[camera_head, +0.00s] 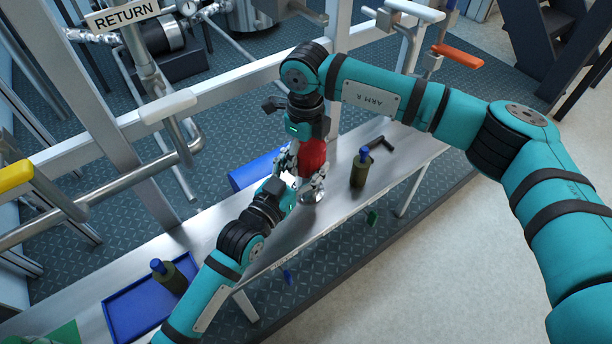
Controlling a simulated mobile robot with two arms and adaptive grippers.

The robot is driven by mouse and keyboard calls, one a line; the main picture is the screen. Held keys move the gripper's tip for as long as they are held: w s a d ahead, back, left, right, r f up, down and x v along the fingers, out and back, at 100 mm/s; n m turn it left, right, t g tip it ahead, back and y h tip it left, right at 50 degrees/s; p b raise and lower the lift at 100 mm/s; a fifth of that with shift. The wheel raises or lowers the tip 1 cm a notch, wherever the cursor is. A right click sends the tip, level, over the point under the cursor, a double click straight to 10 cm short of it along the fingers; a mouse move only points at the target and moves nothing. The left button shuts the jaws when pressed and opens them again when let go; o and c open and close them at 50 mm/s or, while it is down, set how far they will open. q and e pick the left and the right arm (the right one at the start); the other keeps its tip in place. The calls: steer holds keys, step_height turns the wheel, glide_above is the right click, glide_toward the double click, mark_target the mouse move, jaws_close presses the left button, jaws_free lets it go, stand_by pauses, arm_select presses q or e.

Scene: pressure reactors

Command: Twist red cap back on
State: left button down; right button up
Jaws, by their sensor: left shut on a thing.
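A red piece (313,156), which looks like the cap, stands upright above the steel bench in the middle of the head view. My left gripper (308,184) reaches in from the lower left and is shut at the lower part of this red-topped item, just above the bench. A shiny metal part (311,197) shows below the fingers; its shape is mostly hidden. My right gripper (310,137) points down from above, directly over the red piece and close against it. Its fingertips are mostly hidden, so its grip is unclear.
On the steel bench (345,205), an olive bottle with a blue cap (360,170) and a black angled tool (378,145) stand to the right. A blue item (250,172) lies behind my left gripper. A blue tray (117,306) with another bottle (168,275) is lower left. Pipes and frame rails rise behind.

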mark_target(308, 146)
steer(key=shift+s+d+f, duration=0.35)
steer(key=shift+s, duration=0.05)
stand_by(0.5)
steer(key=o, duration=1.4)
steer(key=shift+s+d+r, duration=0.1)
steer(key=shift+d+r, duration=0.1)
steer(key=shift+d, duration=0.1)
steer(key=shift+w+a+r, duration=0.1)
steer(key=shift+w+a, duration=0.1)
steer(key=shift+a, duration=0.05)
steer(key=shift+r, duration=2.25)
steer(key=shift+c, duration=0.2)
